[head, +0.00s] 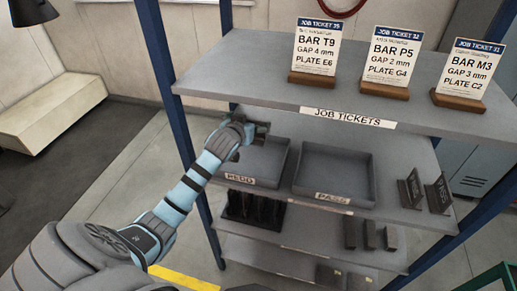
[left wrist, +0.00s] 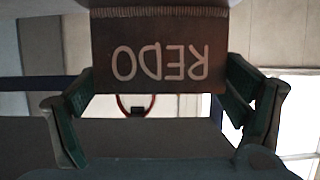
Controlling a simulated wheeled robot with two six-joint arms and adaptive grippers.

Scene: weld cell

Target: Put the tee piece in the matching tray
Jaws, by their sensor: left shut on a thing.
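My left gripper (head: 243,137) is over the back left part of the REDO tray (head: 285,165). In the left wrist view its fingers (left wrist: 160,100) are shut on the tee piece (left wrist: 155,75), a dark plate with light letters REDO, upside down in that view, and a ribbed weld seam along its top. In the head view the gripper mostly hides the piece. I cannot tell whether it touches the tray. The PASS tray (head: 343,204), grey and empty, stands to the right of the REDO tray on the same shelf. My right gripper is not in view.
Above hangs a shelf with a JOB TICKETS label (head: 347,117) and several ticket stands (head: 314,52). Two dark angled pieces (head: 411,188) stand right of the PASS tray. A lower shelf holds a dark rack (head: 254,207) and dark blocks (head: 369,235). A blue post (head: 162,60) stands left.

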